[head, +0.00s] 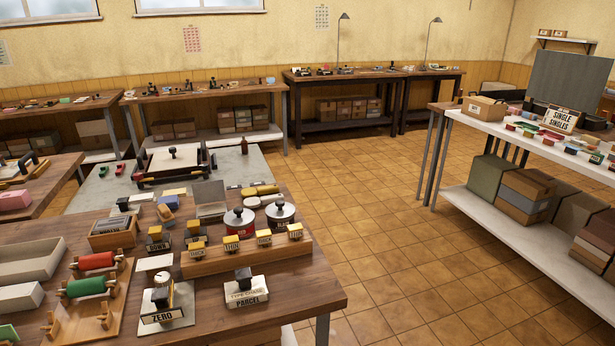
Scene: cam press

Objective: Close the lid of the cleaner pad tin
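A shallow tin (212,211) with a grey lid (208,193) standing up at its back lies on the near wooden table, and it looks like the cleaner pad tin. The lid is raised, so the tin is open. Its inside shows pale and is too small to make out well. Neither of my grippers shows in the head view.
A wooden rack of yellow-topped stamps (247,260) is in front. A blue block (168,202) lies to the left. Tiled floor (400,250) is free on the right.

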